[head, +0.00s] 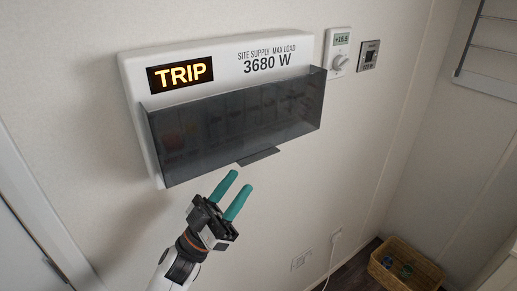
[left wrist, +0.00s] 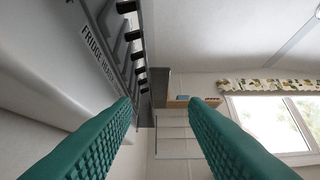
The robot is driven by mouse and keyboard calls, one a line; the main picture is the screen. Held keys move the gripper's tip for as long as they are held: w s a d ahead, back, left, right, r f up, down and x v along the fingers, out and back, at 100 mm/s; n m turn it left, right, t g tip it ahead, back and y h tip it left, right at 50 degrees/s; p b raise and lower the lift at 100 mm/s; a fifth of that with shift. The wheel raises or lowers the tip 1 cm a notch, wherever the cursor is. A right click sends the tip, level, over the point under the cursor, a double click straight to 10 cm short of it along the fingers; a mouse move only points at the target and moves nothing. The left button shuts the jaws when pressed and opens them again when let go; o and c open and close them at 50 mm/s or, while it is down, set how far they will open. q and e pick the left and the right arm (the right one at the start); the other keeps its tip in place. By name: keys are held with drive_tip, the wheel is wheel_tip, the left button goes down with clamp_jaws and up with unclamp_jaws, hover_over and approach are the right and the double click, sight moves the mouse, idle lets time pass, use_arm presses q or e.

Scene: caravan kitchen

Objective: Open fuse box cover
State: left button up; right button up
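The fuse box (head: 219,68) is a white panel on the wall with a lit TRIP display. Its smoked see-through cover (head: 240,115) hangs down over the row of breakers, which show dimly behind it. A small dark tab (head: 258,156) sticks out from the cover's lower edge. My left gripper (head: 239,181) has teal fingers, open and empty, just below the cover and slightly left of the tab, apart from it. In the left wrist view the open fingers (left wrist: 160,104) frame a gap, with black breaker levers (left wrist: 133,35) at upper left. My right gripper is out of view.
A thermostat (head: 338,52) and a small switch plate (head: 369,55) are right of the fuse box. A wicker basket (head: 404,270) stands on the floor at lower right, near a wall socket (head: 301,260). The space before the wall is clear.

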sight(257, 157)
use_arm(q)
drive_tip(key=p+x, duration=0.2)
drive_tip(key=x, duration=0.6)
drive_tip(key=shift+w+d+r+p, duration=0.1)
drive_tip(key=shift+p, duration=0.2)
clamp_jaws()
